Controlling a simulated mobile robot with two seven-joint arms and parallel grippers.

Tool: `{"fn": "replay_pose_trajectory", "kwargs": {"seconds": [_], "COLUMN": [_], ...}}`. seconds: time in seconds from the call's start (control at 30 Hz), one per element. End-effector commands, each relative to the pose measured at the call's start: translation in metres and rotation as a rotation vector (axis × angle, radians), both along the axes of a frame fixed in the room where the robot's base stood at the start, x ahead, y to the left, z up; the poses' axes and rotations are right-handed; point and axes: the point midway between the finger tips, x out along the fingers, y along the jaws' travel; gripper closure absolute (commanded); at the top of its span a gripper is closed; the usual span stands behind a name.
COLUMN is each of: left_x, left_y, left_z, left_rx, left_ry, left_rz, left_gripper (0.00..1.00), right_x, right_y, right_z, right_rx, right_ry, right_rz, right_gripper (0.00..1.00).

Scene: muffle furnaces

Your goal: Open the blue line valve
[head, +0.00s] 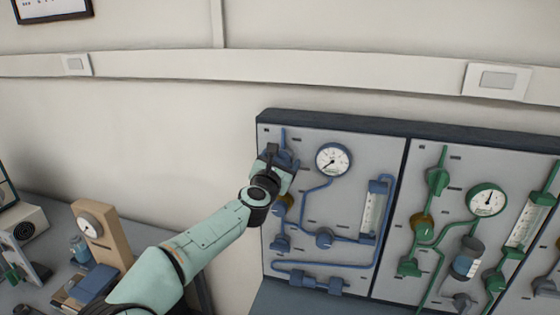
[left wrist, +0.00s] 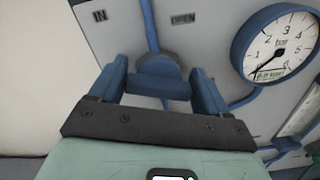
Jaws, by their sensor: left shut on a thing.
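The blue line valve handle (left wrist: 158,84) is at the upper left of the blue panel, just under the "IN" and "OPEN" labels in the left wrist view. My left gripper (left wrist: 158,92) is shut on this handle, with one finger on each side. In the head view the left gripper (head: 275,163) covers most of the valve. The blue line's pressure gauge (head: 333,160) is right of the gripper; it also shows in the left wrist view (left wrist: 277,45), its needle near the low end. My right gripper is not in view.
Blue pipes, knobs and a flow tube (head: 374,210) sit on the panel below and right of my gripper. A green-line panel (head: 455,150) stands to its right. A tan stand with a gauge (head: 100,235) is on the bench at left.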

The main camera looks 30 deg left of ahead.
Motion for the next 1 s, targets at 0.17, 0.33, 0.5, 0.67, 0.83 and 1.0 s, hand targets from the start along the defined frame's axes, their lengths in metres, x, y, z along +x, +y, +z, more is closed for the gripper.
{"fn": "replay_pose_trajectory", "kwargs": {"seconds": [0.17,0.33,0.5,0.67,0.83,1.0], "left_x": [0.000,0.000,0.001,0.001,0.001,0.001], "left_y": [-0.002,-0.003,-0.004,-0.004,-0.005,-0.005], "left_z": [0.002,0.001,0.000,-0.001,-0.002,-0.003], "left_rx": [0.167,0.324,0.481,0.630,0.783,0.926], "left_ry": [0.037,0.076,0.114,0.149,0.186,0.220], "left_rz": [0.000,0.000,-0.001,0.000,0.000,0.000], "left_gripper": [0.53,0.53,0.53,0.53,0.53,0.53], "right_x": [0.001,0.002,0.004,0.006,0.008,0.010], "right_y": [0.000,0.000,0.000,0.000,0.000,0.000], "right_z": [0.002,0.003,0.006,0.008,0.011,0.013], "right_rx": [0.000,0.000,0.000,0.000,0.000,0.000], "right_ry": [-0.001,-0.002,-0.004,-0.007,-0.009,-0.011], "right_rz": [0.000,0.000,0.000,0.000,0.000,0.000], "right_gripper": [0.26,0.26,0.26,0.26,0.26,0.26]}}
